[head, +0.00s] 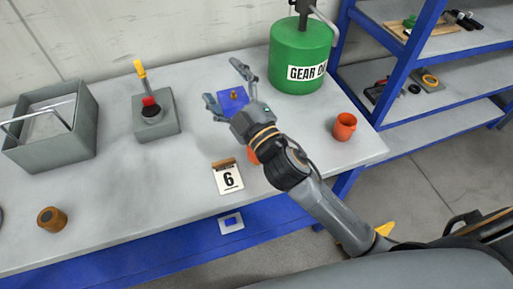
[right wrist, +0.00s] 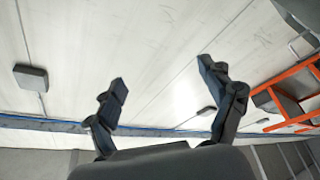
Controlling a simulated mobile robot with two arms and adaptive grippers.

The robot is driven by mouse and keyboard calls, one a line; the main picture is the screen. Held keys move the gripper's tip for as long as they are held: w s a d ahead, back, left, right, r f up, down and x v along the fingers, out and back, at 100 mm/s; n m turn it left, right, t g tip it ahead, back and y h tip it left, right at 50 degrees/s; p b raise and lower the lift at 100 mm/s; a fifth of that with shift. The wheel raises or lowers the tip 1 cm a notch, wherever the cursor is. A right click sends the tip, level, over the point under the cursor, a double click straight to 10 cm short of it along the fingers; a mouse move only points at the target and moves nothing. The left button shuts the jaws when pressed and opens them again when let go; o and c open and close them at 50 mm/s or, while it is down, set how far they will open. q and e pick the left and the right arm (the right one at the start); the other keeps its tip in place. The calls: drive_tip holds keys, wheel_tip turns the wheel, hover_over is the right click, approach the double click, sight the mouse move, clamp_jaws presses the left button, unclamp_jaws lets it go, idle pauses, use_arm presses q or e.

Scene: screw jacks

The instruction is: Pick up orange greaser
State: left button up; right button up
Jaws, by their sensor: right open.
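An orange, pot-like object (head: 345,127) stands near the table's right end. Another orange object (head: 253,156) shows only as a small patch beside my right wrist, mostly hidden behind the arm. I cannot tell for sure which of them is the orange greaser. My right gripper (head: 224,81) is open and raised over the back middle of the table, left of the orange pot and apart from it. In the right wrist view, its spread fingers (right wrist: 162,76) have nothing between them and face a pale wall or ceiling. My left gripper is not in view.
A green gear-oil can (head: 300,62) stands at the back. A blue piece (head: 233,103) lies beneath the gripper. A number card (head: 228,178), a lever box (head: 157,116), a grey bin (head: 55,139) and a brown cylinder (head: 52,220) also stand on the table. Blue shelves (head: 403,65) stand right.

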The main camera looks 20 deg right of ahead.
drive_tip(key=s+a+r+n+g+y, duration=0.3)
drive_tip(key=a+r+n+g+y, duration=0.15)
drive_tip(key=a+n+y, duration=0.35)
drive_tip(key=s+a+r+n+g+y, duration=0.25)
drive_tip(key=a+n+g+y, duration=0.3)
drive_tip(key=n, duration=0.45)
drive_tip(key=s+a+f+n+g, duration=0.3)
drive_tip(key=s+a+n+g, duration=0.1)
drive_tip(key=n+g, duration=0.45)
drive_tip(key=n+g+h, duration=0.1)
drive_tip(key=n+h, duration=0.6)
drive_tip(key=h, duration=1.3)
approach(251, 156)
drive_tip(key=shift+w+d+r, duration=1)
drive_tip(key=shift+d, duration=0.25)
drive_tip(key=shift+d+f, duration=0.2)
drive_tip(key=shift+f, duration=0.15)
wheel_tip(251, 156, down, 8)
drive_tip(key=shift+a+r+p, duration=0.1)
drive_tip(key=shift+r+p, duration=0.1)
drive_tip(key=shift+p, duration=0.95)
drive_tip(key=f+p, duration=0.1)
drive_tip(key=f, duration=0.1)
drive_tip(key=f+p, duration=0.1)
drive_tip(key=f, duration=0.1)
drive_tip(key=shift+a+f+p, duration=0.2)
drive_tip(key=shift+f+p, duration=0.15)
drive_tip(key=shift+w+f, duration=0.1)
drive_tip(key=shift+f, duration=0.2)
drive_tip(key=c, duration=1.6)
